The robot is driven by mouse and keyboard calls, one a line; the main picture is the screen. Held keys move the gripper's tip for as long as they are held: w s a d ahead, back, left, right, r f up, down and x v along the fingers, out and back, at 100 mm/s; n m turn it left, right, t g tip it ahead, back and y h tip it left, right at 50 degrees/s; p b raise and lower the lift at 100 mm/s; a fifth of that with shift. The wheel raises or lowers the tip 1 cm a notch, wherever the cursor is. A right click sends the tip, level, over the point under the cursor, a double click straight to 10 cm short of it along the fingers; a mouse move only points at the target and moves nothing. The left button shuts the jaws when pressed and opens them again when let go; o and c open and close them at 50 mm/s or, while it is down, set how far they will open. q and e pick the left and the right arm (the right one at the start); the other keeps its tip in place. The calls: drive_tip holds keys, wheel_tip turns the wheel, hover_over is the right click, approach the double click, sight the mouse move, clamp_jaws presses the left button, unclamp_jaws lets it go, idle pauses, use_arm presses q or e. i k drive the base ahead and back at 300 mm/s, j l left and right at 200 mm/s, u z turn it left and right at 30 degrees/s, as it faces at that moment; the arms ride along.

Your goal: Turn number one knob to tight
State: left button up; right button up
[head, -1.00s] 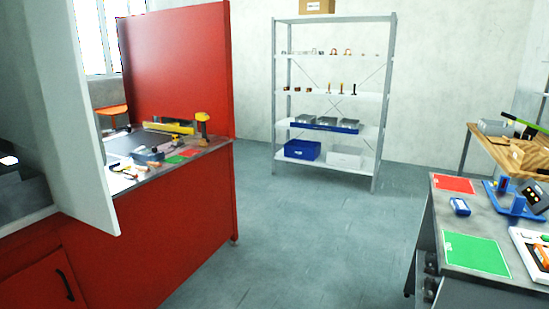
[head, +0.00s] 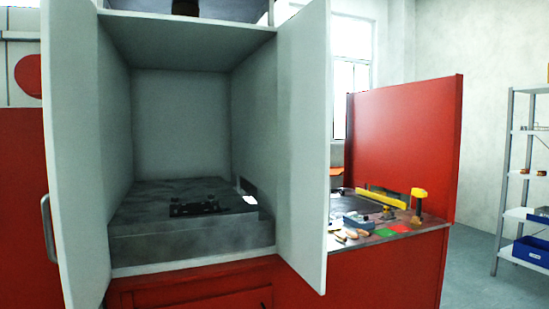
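An open grey cabinet (head: 180,120) stands ahead, with its two doors swung outward. Inside it, a dark mottled block (head: 150,243) fills the bottom. A small black fixture (head: 195,205) lies on top of that block, with several small bumps that are too small to tell apart. I cannot make out a numbered knob or any marking. Neither of my grippers shows in the head view.
The left door (head: 75,160) and right door (head: 302,140) jut toward me on either side of the opening. A red workbench (head: 390,270) with tools stands to the right. A metal shelf (head: 503,170) stands at the far right, with open floor before it.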

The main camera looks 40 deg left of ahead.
sight(175, 207)
drive_tip(key=i+l+u, duration=0.1)
drive_tip(key=u, duration=0.4)
drive_tip(key=i+l+u, duration=0.2)
drive_tip(key=u, duration=0.25)
drive_tip(key=i+l+u, duration=0.2)
drive_tip(key=u, duration=0.3)
drive_tip(key=l+u, duration=0.3)
drive_tip(key=u, duration=0.2)
drive_tip(key=i+l+u, duration=0.2)
drive_tip(key=l, duration=1.15)
drive_tip(key=l+u, duration=0.25)
drive_tip(key=l, duration=1.1)
drive_tip(key=i+u, duration=0.35)
drive_tip(key=i+l+u, duration=0.35)
drive_tip(key=i, duration=0.15)
